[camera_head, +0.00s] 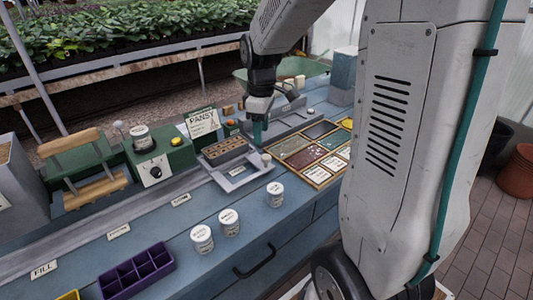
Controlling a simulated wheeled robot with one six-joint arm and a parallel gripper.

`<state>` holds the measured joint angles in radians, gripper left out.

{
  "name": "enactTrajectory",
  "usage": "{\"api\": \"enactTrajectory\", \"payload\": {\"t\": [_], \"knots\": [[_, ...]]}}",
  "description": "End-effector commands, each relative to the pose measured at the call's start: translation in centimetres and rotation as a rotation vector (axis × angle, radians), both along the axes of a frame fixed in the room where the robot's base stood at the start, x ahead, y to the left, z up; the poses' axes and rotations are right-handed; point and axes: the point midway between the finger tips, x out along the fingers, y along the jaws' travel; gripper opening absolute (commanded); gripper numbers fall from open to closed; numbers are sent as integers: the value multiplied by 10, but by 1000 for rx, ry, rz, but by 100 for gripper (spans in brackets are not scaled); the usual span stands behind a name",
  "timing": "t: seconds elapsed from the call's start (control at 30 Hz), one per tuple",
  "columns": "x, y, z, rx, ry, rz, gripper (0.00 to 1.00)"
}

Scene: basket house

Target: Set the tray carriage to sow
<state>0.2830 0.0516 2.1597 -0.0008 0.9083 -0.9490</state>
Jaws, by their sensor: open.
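The tray carriage (240,181) is a light grey frame on the rail along the blue bench. A brown tray with several round cells (226,150) sits on it. A small pale knob (266,158) shows at the carriage's right end. A FILL label (43,270) is at the rail's far left end. Other small labels along the rail, such as the one (181,199) left of the carriage, are too small to read surely. My gripper (258,137) points down just behind and above the carriage's right end. It is open, with nothing visible in it; contact with the carriage cannot be told.
A green machine with a dial (155,172) stands left of the carriage, with a PANSY packet (202,122) behind. Several white pots (202,239) stand in front. A seed tray (316,178) lies right, partly behind my arm. A purple tray (136,274) is front left.

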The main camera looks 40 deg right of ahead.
Motion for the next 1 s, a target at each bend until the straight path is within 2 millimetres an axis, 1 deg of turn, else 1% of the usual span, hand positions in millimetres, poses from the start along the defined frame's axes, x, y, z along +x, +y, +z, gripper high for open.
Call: {"api": "enactTrajectory", "payload": {"t": [0.03, 0.1, 0.2, 0.3, 0.47, 0.63, 0.8, 1.0], "knots": [[11, -13, -15, 3, 12, 30, 52], [22, -26, -30, 4, 16, 77, 52], [33, -39, -45, 5, 21, 124, 52], [37, -46, -54, 6, 22, 147, 52], [38, -47, -73, 7, 24, 155, 52], [37, -47, -102, 7, 25, 154, 52], [38, -47, -123, 6, 23, 154, 52], [38, -47, -132, 5, 21, 153, 52]]}}
